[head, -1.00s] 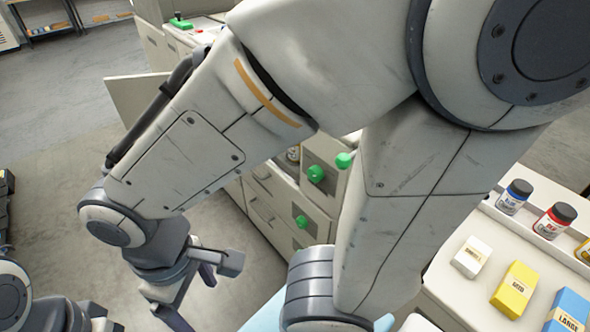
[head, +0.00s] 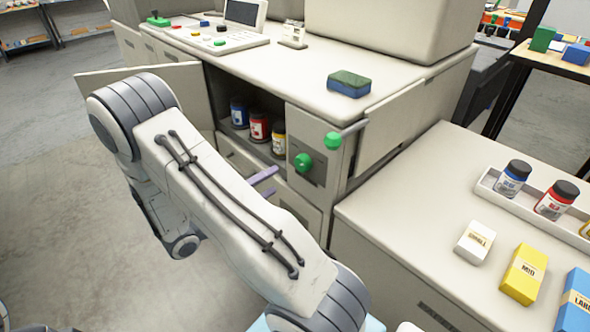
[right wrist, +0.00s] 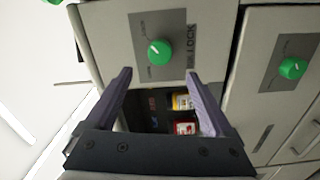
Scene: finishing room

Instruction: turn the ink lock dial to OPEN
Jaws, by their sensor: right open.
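The ink lock dial (head: 303,163) is a green knob on a grey plate on the front of the beige machine. In the right wrist view the dial (right wrist: 159,53) is beyond my fingertips, with "LOCK" lettering beside it. I cannot read which mark it points to. My right gripper (right wrist: 160,78) is open and empty, its purple fingers apart and not touching the dial. In the head view the right gripper's fingers (head: 263,178) show just left of and below the dial, partly hidden by my arm. My left gripper is not in view.
An open door (head: 150,88) stands left of a compartment with blue, red and yellow bottles (head: 258,126). A green-knobbed lever (head: 332,141) juts out above right of the dial. A second green dial (right wrist: 292,67) shows in the right wrist view. The right counter (head: 400,215) holds boxes and bottles.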

